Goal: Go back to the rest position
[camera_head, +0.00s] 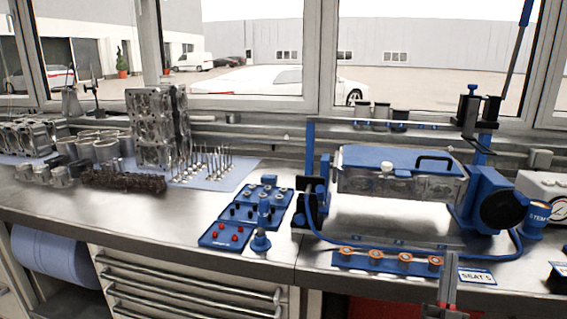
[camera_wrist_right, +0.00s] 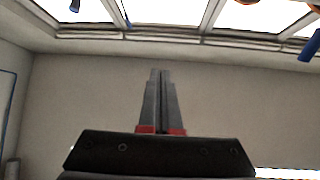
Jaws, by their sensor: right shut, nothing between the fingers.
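My right gripper (camera_head: 447,292) shows at the bottom right of the head view, in front of the bench edge, near the small "SEATS" label plate (camera_head: 478,276). Its grey fingers with red bands point up. In the right wrist view the right gripper (camera_wrist_right: 160,76) is shut, its two fingers side by side with nothing between them. Behind it are a plain wall and windows above. My left gripper is not in the head view.
The steel workbench (camera_head: 160,220) holds a blue test rig (camera_head: 400,182), a blue rack with orange-topped parts (camera_head: 385,262), blue part trays (camera_head: 222,236), a cylinder head (camera_head: 158,128) and valves on a mat. Drawers (camera_head: 190,285) are below. The bench front between mat and trays is clear.

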